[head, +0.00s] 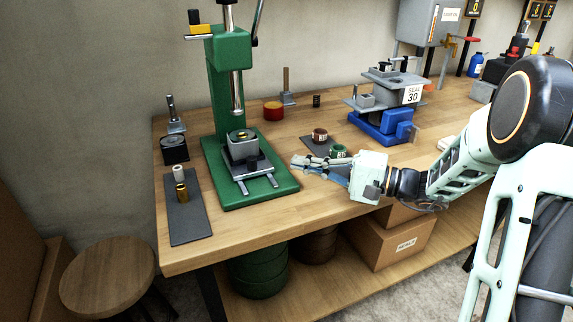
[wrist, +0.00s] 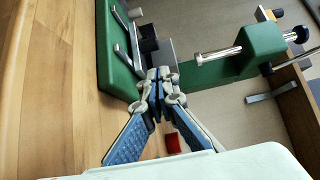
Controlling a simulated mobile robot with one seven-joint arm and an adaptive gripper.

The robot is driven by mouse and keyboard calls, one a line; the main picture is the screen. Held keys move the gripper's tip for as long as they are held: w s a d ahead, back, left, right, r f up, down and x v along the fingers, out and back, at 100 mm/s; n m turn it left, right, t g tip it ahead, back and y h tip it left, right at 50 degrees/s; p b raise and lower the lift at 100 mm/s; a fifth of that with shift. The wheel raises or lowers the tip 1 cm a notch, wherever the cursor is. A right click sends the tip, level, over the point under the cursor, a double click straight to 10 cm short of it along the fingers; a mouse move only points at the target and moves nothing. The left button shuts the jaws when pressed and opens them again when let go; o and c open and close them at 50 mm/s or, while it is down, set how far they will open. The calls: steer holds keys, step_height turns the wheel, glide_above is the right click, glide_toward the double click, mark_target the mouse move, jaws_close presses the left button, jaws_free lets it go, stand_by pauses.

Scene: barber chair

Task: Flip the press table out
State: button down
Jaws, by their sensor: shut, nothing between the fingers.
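The green press (head: 231,60) stands upright on the workbench, its silver ram hanging above the press table. The press table (head: 243,146) is a grey block over the green base (head: 222,190), with a dark piece at its front and two silver rails reaching toward the bench's front edge. My gripper (head: 295,161) is shut and empty at the base's right side. In the wrist view my gripper (wrist: 158,76) has its fingertips close to the press table (wrist: 157,53), partly covering it; I cannot tell whether they touch.
A dark mat (head: 187,225) with small brass and white parts lies left of the press. A dark mat with red-brown and green rings (head: 338,151) lies behind my gripper. A blue-based fixture (head: 380,127) stands to the right.

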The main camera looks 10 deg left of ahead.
steer(key=x, duration=1)
steer(key=shift+w+b, duration=0.2)
steer(key=shift+b, duration=0.15)
steer(key=shift+d, duration=0.1)
